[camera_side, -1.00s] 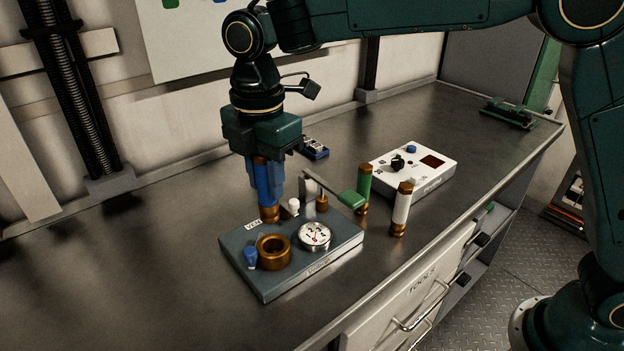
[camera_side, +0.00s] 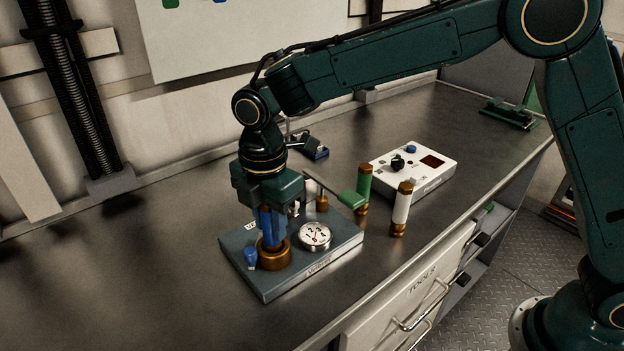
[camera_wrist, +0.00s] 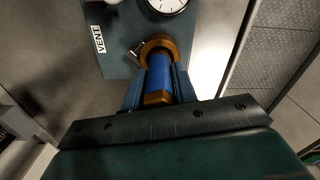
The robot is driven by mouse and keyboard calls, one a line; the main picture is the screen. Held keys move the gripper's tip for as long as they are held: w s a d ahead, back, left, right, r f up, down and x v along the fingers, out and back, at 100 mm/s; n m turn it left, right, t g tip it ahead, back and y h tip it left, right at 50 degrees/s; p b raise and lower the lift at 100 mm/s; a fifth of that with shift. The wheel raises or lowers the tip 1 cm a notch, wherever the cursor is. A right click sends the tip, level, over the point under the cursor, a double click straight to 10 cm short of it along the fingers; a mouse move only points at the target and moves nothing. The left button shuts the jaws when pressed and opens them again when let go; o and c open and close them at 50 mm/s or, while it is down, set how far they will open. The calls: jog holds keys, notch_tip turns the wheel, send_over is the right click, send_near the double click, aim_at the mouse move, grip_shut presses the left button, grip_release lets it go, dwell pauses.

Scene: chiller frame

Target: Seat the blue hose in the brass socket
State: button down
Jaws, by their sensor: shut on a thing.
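My gripper (camera_side: 271,232) is shut on the blue hose (camera_side: 265,218), which stands upright with its lower end at the brass socket (camera_side: 274,260) on the grey block. In the wrist view the blue hose (camera_wrist: 159,75) lies between the two fingers, with a brass collar at its near end. Its far end meets the brass socket (camera_wrist: 160,44). The fingers hide part of the hose, and I cannot tell how deep its end sits in the socket.
A green hose (camera_side: 363,183) and a white hose (camera_side: 401,212) stand to the right. A white control box (camera_side: 425,178) is behind them. The bench at left is clear.

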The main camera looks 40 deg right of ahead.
jog(key=shift+f, duration=0.25)
jog(key=shift+f, duration=0.15)
jog(key=c, duration=1.1)
grip_release()
notch_tip(320, 180, up, 12)
jog(key=shift+r, duration=0.2)
